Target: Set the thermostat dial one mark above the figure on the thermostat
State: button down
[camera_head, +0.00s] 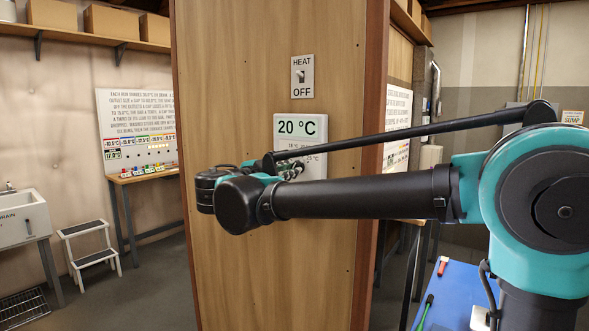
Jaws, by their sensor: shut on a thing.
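The thermostat (299,126) is a white box on the wooden panel, with a green-tinted display reading "20 °C". Small scale figures show below the display, partly covered by my arm. My gripper (290,169) is at the lower part of the thermostat, mostly hidden behind my own wrist. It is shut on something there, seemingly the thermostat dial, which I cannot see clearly. The dial's setting and marks are hidden.
A HEAT/OFF switch (301,76) is above the thermostat. The wooden panel (235,270) is clear below. A blue-topped table (458,290) with small tools stands at lower right. A sink (22,220) and step stool (90,250) are at left.

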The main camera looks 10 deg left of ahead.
jog(key=m, duration=0.4)
jog(key=shift+m, duration=0.7)
jog(key=c, duration=1.4)
grip_release()
jog(key=shift+c, duration=0.2)
jog(key=shift+s, duration=0.1)
jog(key=v, duration=0.7)
